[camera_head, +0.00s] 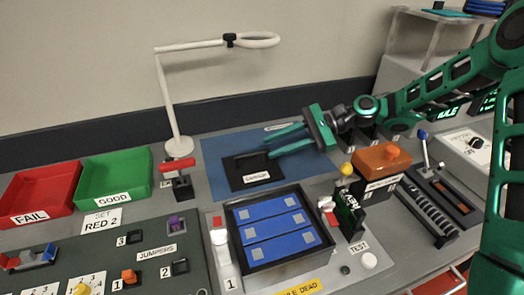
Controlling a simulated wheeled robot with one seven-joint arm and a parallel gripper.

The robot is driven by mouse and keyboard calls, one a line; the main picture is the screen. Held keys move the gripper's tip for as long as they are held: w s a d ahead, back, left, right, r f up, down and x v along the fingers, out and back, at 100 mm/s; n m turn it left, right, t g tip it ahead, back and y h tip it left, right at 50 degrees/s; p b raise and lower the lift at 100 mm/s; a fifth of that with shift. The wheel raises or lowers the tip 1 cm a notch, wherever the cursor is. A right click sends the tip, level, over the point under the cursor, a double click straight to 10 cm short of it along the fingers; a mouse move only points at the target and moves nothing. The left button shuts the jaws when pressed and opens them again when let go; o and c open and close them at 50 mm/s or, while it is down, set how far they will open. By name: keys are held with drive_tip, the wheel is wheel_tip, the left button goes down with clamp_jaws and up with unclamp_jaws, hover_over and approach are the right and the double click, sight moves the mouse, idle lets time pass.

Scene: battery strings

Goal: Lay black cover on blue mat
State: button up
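The black cover (242,167) lies on the left part of the blue mat (217,152). It appears flat, with a small white label on its near side. My gripper (267,147) is over the mat, reaching in from the right. Its two green fingers are spread apart with nothing visible between them. The nearer fingertip is close to the cover's far right corner; I cannot tell if they touch.
A black tray (233,229) with blue cells stands in front of the mat. An orange block (382,158) and a yellow knob (347,168) are to the right. A white lamp (166,95) stands behind left. Green (98,162) and red (22,197) bins are at left.

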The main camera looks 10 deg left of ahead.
drive_tip(key=v, duration=0.5)
drive_tip(key=shift+w+d+r+t, duration=0.1)
drive_tip(key=shift+w+d+t, duration=0.1)
drive_tip(key=shift+d+t, duration=0.15)
drive_tip(key=d+r+n+t+h, duration=0.3)
drive_tip(key=d+r+t+h, duration=0.1)
drive_tip(key=d, duration=0.7)
drive_tip(key=d+r+n+t+h, duration=0.3)
drive_tip(key=d+r+t+h, duration=0.15)
drive_tip(key=d, duration=0.75)
drive_tip(key=s+d+f+m+g+h, duration=0.1)
drive_tip(key=s+d, duration=0.4)
drive_tip(key=s, duration=0.5)
drive_tip(key=s+d+f+m+g+h, duration=0.1)
drive_tip(key=s+d+f, duration=0.3)
drive_tip(key=s, duration=0.7)
drive_tip(key=s+d+f+g+h, duration=0.2)
drive_tip(key=s+d+f+g, duration=0.1)
drive_tip(key=s+d, duration=0.4)
drive_tip(key=s, duration=0.3)
drive_tip(key=shift+f+m+g+h, duration=0.15)
drive_tip(key=shift+m+g+h, duration=0.15)
drive_tip(key=shift+m+h, duration=0.1)
